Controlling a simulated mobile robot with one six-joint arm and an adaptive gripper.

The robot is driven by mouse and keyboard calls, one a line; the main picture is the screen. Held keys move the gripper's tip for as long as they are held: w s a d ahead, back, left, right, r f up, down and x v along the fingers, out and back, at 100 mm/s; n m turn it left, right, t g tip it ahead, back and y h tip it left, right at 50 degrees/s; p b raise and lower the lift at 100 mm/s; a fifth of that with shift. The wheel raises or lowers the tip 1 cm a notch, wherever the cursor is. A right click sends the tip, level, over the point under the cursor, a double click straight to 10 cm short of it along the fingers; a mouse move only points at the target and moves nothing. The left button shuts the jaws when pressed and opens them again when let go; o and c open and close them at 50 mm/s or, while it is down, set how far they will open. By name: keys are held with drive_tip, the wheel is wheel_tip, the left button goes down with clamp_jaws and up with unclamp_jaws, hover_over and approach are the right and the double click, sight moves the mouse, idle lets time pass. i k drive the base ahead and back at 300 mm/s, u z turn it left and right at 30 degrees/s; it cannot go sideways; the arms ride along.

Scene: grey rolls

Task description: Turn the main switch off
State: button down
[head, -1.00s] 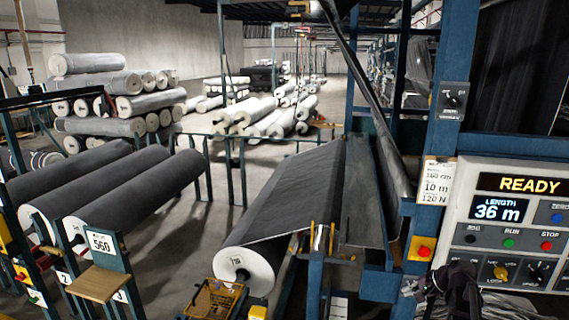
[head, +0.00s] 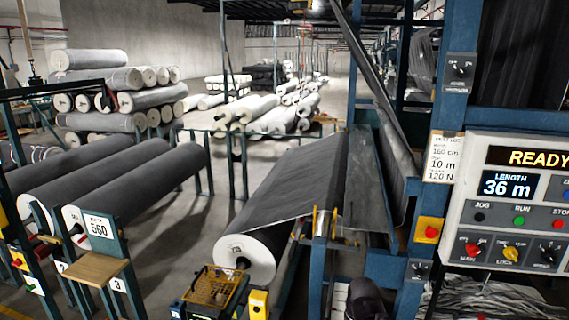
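The main switch (head: 473,249) is a red rotary knob above the label MAIN, at the lower left of the control panel (head: 455,215) at the right. Nothing covers it, but its exact setting is too small to read. The panel's display reads READY and LENGTH 36 m. A dark rounded end of my arm, seemingly my gripper (head: 367,301), shows at the bottom edge, left of and below the panel, apart from the switch. Its fingers cannot be made out.
A yellow LOCK knob (head: 511,253) and a black knob (head: 547,256) sit right of the main switch. A yellow box with a red button (head: 430,231) is on the blue post between arm and panel. Grey cloth (head: 490,300) lies below.

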sight(472, 249)
drive_tip(key=z, duration=3.9)
drive_tip(key=i, duration=0.05)
drive_tip(key=u, duration=2.65)
